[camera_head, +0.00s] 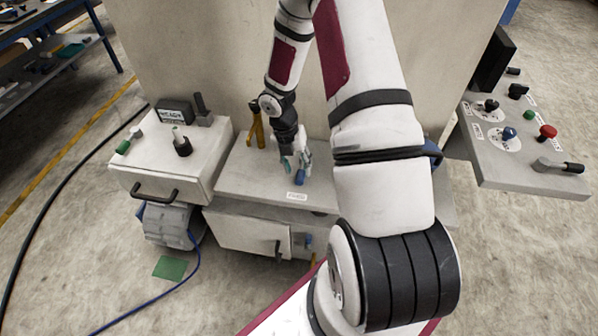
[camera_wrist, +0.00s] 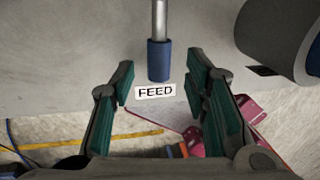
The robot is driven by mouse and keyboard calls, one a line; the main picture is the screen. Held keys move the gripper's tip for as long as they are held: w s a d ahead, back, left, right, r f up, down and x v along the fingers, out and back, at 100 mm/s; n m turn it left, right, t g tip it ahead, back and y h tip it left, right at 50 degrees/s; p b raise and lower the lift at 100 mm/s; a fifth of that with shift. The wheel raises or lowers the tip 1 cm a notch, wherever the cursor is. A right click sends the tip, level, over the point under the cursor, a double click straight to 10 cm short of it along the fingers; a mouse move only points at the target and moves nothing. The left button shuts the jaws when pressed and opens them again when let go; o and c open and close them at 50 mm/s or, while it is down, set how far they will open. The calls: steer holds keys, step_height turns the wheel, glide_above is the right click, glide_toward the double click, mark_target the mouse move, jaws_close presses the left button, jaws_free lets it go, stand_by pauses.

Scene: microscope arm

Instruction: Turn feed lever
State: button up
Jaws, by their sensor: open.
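The feed lever is a metal rod with a blue grip (camera_wrist: 159,60), seen at the top middle of the wrist view. In the head view its blue grip (camera_head: 300,181) shows on the grey machine top. A white FEED label (camera_wrist: 155,91) lies just below the grip in the wrist view; it also shows in the head view (camera_head: 296,196). My gripper (camera_wrist: 165,92) is open, with green-padded fingers on either side of the label. The blue grip lies between and beyond the fingertips, and nothing is held. In the head view my gripper (camera_head: 296,163) is right beside the lever, partly overlapping it.
A yellow-handled lever (camera_head: 256,125) stands left of my gripper. A grey box with knobs (camera_head: 172,160) is further left. A control panel (camera_head: 520,160) with a red knob stands at the right. A dark cylinder (camera_wrist: 275,38) is close on the right in the wrist view.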

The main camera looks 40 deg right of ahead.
step_height(320, 180, up, 8)
steer(key=w+a, duration=0.1)
steer(key=shift+w+r, duration=0.15)
steer(key=shift+r, duration=0.05)
stand_by(0.5)
steer(key=s+a+r+m+t+h, duration=0.1)
steer(key=s+a+r+m, duration=0.2)
steer(key=r, duration=0.4)
steer(key=a+r+m+t, duration=0.1)
steer(key=a+r+m, duration=0.2)
steer(key=r+m, duration=0.4)
steer(key=s+a+r+m+t+h, duration=0.1)
steer(key=s+a+r+m, duration=0.15)
steer(key=r, duration=0.55)
steer(key=s+a+r+m+t+y, duration=0.3)
steer(key=s+a+r+m, duration=0.6)
steer(key=s+m, duration=0.3)
steer(key=shift+s+a+m+t, duration=0.4)
steer(key=shift+a+m, duration=0.25)
steer(key=shift+a, duration=0.2)
steer(key=shift+r, duration=0.1)
